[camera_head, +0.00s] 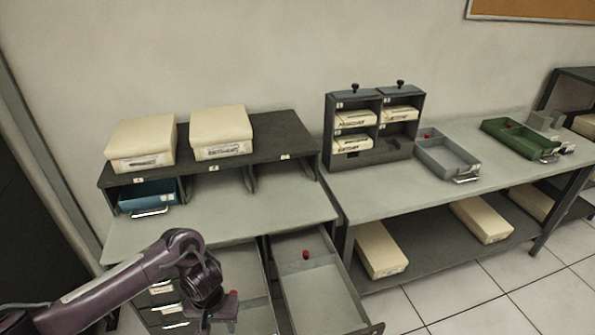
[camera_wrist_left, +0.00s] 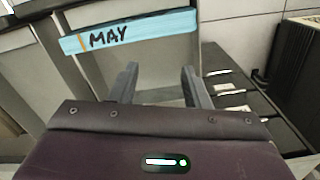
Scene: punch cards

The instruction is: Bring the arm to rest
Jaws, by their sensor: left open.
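My left arm (camera_head: 120,290) comes in from the lower left in the head view. Its gripper (camera_head: 222,308) points down over the open drawers at the front of the left desk. In the left wrist view the two fingers of the gripper (camera_wrist_left: 160,76) stand apart with nothing seen between them. A light blue strip marked MAY (camera_wrist_left: 128,32) shows beyond the fingertips, apart from them. My right gripper is in neither view.
The open drawer (camera_head: 320,290) beside the gripper holds a small red-topped thing (camera_head: 306,254). The desk top (camera_head: 225,210) is clear. Two cream boxes (camera_head: 142,140) (camera_head: 221,130) sit on the shelf above a blue tray (camera_head: 148,195). A grey tray (camera_head: 447,157) and green tray (camera_head: 520,138) stand farther right.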

